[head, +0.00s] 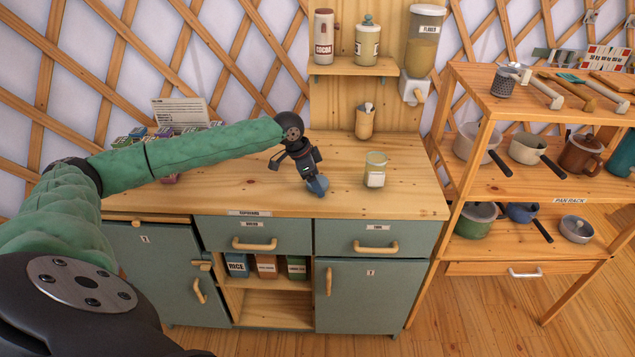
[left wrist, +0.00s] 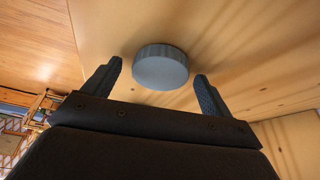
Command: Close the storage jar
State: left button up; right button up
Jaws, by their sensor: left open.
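An open glass jar (head: 375,172) with a white label and pale contents stands upright on the wooden counter. A round blue-grey lid (head: 319,186) lies on the counter to the left of the jar. My left gripper (head: 309,176) is at the lid and partly covers it in the head view. In the left wrist view the lid (left wrist: 160,68) sits between and slightly beyond the two fingertips of my left gripper (left wrist: 158,75), with a gap on each side. The fingers are open and hold nothing. My right gripper is not in view.
A wooden utensil holder (head: 365,123) stands behind the jar. A wall shelf (head: 350,69) carries canisters, beside a flour dispenser (head: 421,45). Small boxes and a card (head: 180,112) are at the back left. A pan rack (head: 545,105) stands right. The counter's front (head: 270,200) is clear.

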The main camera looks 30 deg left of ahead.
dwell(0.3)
pick_arm(q)
jog(key=c, duration=1.1)
jog(key=shift+o, duration=0.2)
